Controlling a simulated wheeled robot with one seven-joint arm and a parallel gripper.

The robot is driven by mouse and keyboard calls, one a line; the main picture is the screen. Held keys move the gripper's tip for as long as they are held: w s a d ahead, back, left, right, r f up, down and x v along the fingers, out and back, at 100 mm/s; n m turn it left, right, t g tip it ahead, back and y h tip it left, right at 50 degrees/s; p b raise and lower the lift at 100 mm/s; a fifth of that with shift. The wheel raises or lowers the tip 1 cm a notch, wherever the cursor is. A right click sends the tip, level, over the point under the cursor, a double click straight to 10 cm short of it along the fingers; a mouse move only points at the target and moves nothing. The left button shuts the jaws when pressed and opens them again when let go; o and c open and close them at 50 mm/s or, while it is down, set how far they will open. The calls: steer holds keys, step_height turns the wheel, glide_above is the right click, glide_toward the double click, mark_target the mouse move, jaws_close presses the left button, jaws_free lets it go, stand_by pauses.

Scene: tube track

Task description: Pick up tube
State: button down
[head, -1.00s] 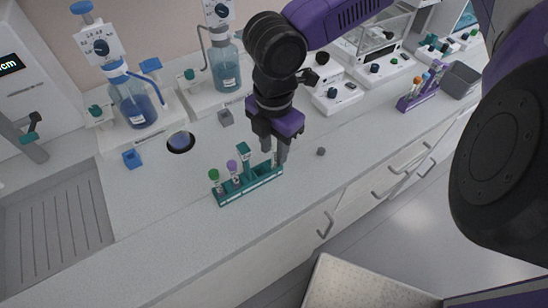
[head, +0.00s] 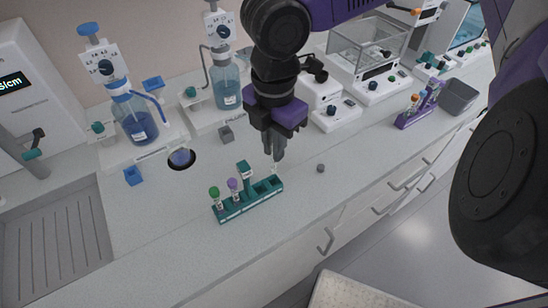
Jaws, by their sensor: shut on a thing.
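A teal tube rack (head: 238,208) stands on the bench. A green-capped tube (head: 214,192) and a purple-capped tube (head: 233,185) stand upright in its left part. A teal upright block (head: 245,172) rises from its middle, and the slots to its right look empty. My gripper (head: 277,153) points down above the rack's right end, clear of it. It is shut on a tube (head: 276,167), of which only a faint pale lower part shows below the fingers. The fingers hide the rest, including its cap.
A purple rack (head: 425,107) with tubes and a grey bin (head: 458,97) stand at the right. Bottle dispensers (head: 138,125) line the back. A small grey knob-like object (head: 320,168) lies right of the rack. The bench front is clear.

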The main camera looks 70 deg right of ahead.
step_height(320, 180, up, 13)
steer(key=shift+r+p, duration=0.2)
steer(key=shift+p, duration=0.25)
stand_by(1.5)
